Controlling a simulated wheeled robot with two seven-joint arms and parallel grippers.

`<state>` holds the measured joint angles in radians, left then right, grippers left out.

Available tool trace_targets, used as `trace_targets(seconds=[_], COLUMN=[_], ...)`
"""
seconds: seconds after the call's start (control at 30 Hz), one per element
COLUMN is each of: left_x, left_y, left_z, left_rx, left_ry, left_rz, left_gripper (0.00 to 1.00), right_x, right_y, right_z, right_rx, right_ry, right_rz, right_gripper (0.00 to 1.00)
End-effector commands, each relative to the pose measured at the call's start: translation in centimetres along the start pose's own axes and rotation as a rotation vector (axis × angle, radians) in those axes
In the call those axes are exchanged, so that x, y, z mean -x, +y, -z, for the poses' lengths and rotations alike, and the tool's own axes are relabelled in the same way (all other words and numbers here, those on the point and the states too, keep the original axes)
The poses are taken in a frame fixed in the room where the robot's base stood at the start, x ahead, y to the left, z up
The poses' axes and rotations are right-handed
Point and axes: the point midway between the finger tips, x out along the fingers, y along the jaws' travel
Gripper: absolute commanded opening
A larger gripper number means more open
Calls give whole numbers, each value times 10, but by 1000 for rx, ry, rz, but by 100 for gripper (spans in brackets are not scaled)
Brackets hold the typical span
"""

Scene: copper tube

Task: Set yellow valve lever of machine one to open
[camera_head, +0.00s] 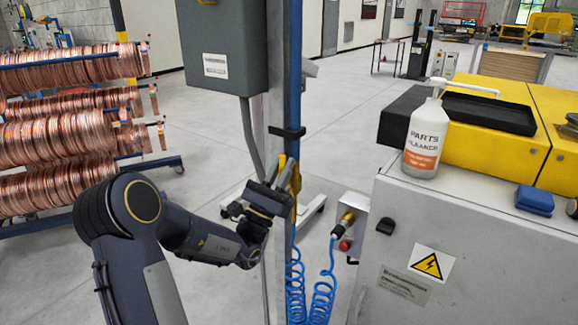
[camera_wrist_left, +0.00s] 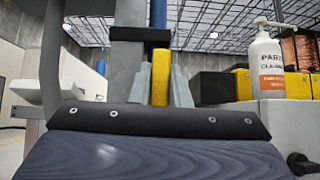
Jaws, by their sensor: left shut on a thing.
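The yellow valve lever (camera_head: 293,180) is on the blue pipe fixed to the grey post, and it stands roughly upright, along the pipe. My left gripper (camera_head: 280,178) reaches in from the left and is shut on the lever. In the left wrist view the lever (camera_wrist_left: 161,78) stands between the two grey fingers of my left gripper (camera_wrist_left: 166,85). The valve body is hidden behind the gripper. My right gripper is not in view.
A grey electrical box (camera_head: 208,45) hangs on the post above. Blue coiled hoses (camera_head: 322,295) hang below. A grey cabinet (camera_head: 480,235) with a white cleaner bottle (camera_head: 425,135) stands at right. A rack of copper coils (camera_head: 70,135) is at left.

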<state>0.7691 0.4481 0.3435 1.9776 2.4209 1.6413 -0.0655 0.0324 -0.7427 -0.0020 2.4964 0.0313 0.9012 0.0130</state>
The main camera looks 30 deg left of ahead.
Motion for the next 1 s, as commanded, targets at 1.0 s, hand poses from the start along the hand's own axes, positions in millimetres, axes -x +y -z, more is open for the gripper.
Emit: trace_targets(seconds=[1.0], left_x=[0], left_y=[4], left_z=[0], left_rx=[35], left_ry=[0], left_rz=[-36], left_gripper=[38], right_x=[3], right_y=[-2], right_z=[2], right_rx=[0], right_ry=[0], right_rz=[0], right_gripper=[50])
